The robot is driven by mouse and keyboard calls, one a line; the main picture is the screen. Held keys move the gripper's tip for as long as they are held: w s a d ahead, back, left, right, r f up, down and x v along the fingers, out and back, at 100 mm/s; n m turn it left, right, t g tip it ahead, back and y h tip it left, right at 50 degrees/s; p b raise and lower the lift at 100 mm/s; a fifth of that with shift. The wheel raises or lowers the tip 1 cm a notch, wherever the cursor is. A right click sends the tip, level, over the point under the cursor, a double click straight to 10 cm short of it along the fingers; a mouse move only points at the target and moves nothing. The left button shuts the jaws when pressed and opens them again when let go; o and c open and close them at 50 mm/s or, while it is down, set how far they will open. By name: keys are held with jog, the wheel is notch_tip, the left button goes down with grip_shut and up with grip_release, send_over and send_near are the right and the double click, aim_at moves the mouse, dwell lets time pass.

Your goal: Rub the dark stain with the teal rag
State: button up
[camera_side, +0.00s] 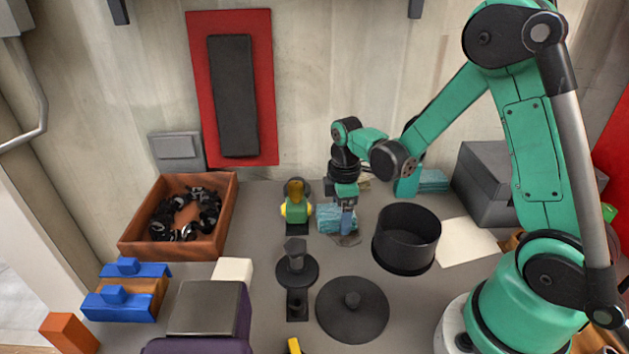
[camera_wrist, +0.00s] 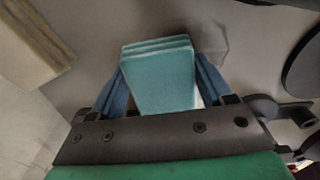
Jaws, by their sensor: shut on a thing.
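The teal rag (camera_wrist: 158,75) is a folded, layered block between the blue fingers of my gripper (camera_wrist: 162,82) in the wrist view. In the side view my gripper (camera_side: 347,222) points down and is shut on the rag (camera_side: 328,217), low over the grey table. The dark stain (camera_side: 346,240) is a smudge on the table right at the fingertips. In the wrist view part of the stain (camera_wrist: 212,42) shows beyond the rag's upper right edge. The rag's underside is hidden, so I cannot tell whether it touches the table.
A black open pot (camera_side: 407,240) stands close to the right of my gripper. A green and yellow object (camera_side: 296,207) stands to the left. A black round lid (camera_side: 352,310) lies in front. An orange-brown crate (camera_side: 135,243) holds black parts at far left.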

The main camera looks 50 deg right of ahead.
jog(key=shift+w+d+f, duration=0.2)
jog(key=shift+w+d, duration=0.15)
jog(key=shift+w, duration=0.05)
jog(key=shift+w+d+r, duration=0.2)
jog(key=shift+d, duration=0.05)
jog(key=shift+w+d+f, duration=0.15)
jog(key=shift+w+d, duration=0.1)
jog(key=shift+r, duration=4.1)
jog(key=shift+s, duration=0.15)
